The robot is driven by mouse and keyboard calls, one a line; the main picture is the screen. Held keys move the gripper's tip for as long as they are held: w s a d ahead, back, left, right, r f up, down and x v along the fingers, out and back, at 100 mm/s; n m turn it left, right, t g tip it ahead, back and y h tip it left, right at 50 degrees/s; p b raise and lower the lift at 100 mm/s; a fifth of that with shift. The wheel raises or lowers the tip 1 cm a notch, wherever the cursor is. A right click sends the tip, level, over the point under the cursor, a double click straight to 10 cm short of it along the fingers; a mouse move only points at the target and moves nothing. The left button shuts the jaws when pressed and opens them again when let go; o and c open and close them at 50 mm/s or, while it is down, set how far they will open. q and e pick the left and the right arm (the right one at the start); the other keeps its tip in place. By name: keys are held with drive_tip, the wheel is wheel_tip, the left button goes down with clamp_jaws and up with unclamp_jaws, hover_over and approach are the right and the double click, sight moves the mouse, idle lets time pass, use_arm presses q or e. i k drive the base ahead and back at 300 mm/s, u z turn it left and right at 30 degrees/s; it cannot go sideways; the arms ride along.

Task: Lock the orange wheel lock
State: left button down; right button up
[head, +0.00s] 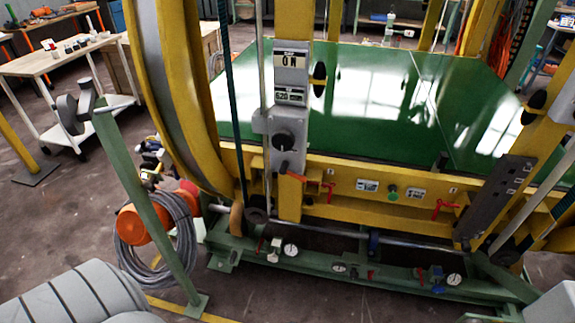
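A large yellow ring wheel (178,110) stands upright at the left of the green-decked ring inverter. At its foot, a small orange-yellow piece (237,219) stands upright by a dark roller. It may be the wheel lock, but I cannot tell for sure or see whether it is locked. Left of it are a large orange round part (146,224) and a red-orange part (188,192), partly behind a coiled grey cable. Neither of my grippers shows in the head view.
A slanted green post (148,200) stands in front of the coiled cable (165,235). A control box (283,140) with a black knob sits on the yellow upright. Gauges and valves line the low green front rail (350,270). A wooden-topped table (60,57) stands back left.

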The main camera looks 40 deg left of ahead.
sight(283, 170)
drive_tip(key=i, duration=0.2)
drive_tip(key=u, duration=1.15)
drive_tip(key=k, duration=0.7)
drive_tip(key=z, duration=1.05)
drive_tip(key=i, duration=0.5)
